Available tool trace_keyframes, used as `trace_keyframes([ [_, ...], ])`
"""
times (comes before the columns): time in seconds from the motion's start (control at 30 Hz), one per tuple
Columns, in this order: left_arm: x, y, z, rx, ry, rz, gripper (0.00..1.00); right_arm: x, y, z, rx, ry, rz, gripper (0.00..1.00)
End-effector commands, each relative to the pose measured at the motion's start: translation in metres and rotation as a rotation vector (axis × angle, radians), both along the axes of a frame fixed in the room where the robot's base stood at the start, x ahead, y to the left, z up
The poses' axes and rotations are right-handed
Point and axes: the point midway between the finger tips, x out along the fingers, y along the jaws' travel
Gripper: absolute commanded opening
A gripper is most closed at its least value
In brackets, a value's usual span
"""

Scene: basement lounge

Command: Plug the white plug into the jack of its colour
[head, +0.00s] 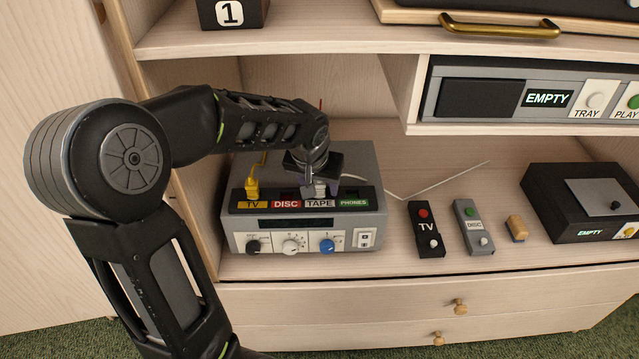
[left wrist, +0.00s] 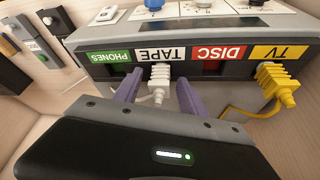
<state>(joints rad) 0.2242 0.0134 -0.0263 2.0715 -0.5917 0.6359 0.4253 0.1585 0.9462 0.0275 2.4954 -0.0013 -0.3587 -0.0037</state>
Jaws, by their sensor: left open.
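The white plug (left wrist: 159,76) stands at the jack under the white TAPE label (left wrist: 166,54) on the grey receiver. Its front end meets the dark jack row, and its white cord trails behind. In the head view the plug (head: 320,187) is partly covered by my gripper. My left gripper (left wrist: 158,86) is open, with one purple finger on each side of the plug and visible gaps between. In the head view my left gripper (head: 319,181) is over the receiver (head: 362,165). My right gripper is in neither view.
A yellow plug (head: 252,189) sits in the TV jack; DISC and PHONES hold no plug. Right of the receiver lie a TV remote (head: 426,232), a DISC remote (head: 470,212), a small wooden block (head: 517,229) and a black box (head: 570,190). A shelf hangs above.

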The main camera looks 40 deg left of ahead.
Motion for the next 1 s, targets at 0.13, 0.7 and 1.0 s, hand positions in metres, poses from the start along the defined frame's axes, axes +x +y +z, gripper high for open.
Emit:
trace_keyframes([
  [0.13, 0.000, 0.000, 0.007, 0.000, 0.000, 0.000, 0.49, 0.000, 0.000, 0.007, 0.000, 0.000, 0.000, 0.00],
  [0.7, -0.027, -0.010, 0.073, 0.001, -0.001, -0.001, 0.49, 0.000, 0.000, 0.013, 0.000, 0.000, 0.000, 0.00],
  [1.0, -0.027, -0.010, 0.073, 0.000, 0.000, 0.000, 0.49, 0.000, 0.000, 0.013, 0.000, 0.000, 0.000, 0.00],
])
